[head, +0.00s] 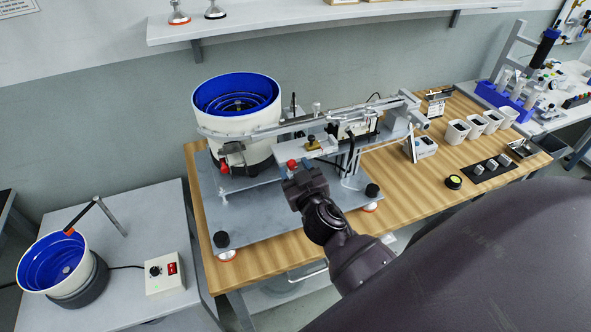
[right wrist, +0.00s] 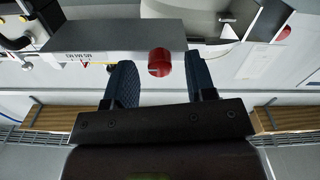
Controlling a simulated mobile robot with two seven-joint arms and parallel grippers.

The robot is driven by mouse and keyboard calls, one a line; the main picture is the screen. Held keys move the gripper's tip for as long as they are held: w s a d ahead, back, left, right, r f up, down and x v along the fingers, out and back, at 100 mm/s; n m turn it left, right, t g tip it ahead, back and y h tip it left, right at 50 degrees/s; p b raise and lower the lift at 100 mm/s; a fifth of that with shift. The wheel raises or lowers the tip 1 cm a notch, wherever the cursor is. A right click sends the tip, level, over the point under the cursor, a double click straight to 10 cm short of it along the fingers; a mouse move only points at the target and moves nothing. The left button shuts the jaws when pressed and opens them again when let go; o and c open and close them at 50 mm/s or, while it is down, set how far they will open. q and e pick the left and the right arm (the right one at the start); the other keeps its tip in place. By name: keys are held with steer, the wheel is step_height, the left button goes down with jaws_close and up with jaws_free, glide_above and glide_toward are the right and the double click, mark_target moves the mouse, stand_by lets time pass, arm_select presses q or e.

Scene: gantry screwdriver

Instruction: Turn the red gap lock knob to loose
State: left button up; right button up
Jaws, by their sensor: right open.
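A red knob (head: 291,164), which I take for the gap lock knob, sits on the front of the grey feeder mechanism beside the blue-lined bowl. My right gripper (head: 301,182) is just in front of it. In the right wrist view the red knob (right wrist: 160,63) shows on a grey block, centred between the tips of my open right gripper (right wrist: 161,82). The fingers stand apart on both sides with gaps; I see no contact. A small marked scale with a red pointer (right wrist: 84,63) is left of the knob. My left gripper is not in view.
A second red knob (head: 225,168) is below the large bowl (head: 236,110). The grey base plate (head: 262,226) sits on a wooden table (head: 410,190). White cups (head: 457,131) and a black round piece (head: 372,190) stand to the right. A smaller bowl (head: 48,262) is at lower left.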

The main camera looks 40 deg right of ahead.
steer(key=c, duration=0.9)
steer(key=shift+c, duration=0.2)
steer(key=n, duration=0.4)
steer(key=shift+n, duration=0.3)
steer(key=n+p, duration=0.1)
steer(key=n, duration=0.3)
steer(key=shift+n, duration=0.3)
steer(key=n, duration=0.4)
steer(key=shift+n, duration=0.3)
steer(key=shift+n+p, duration=0.45)
steer(key=shift+n, duration=1.65)
steer(key=shift+f, duration=0.1)
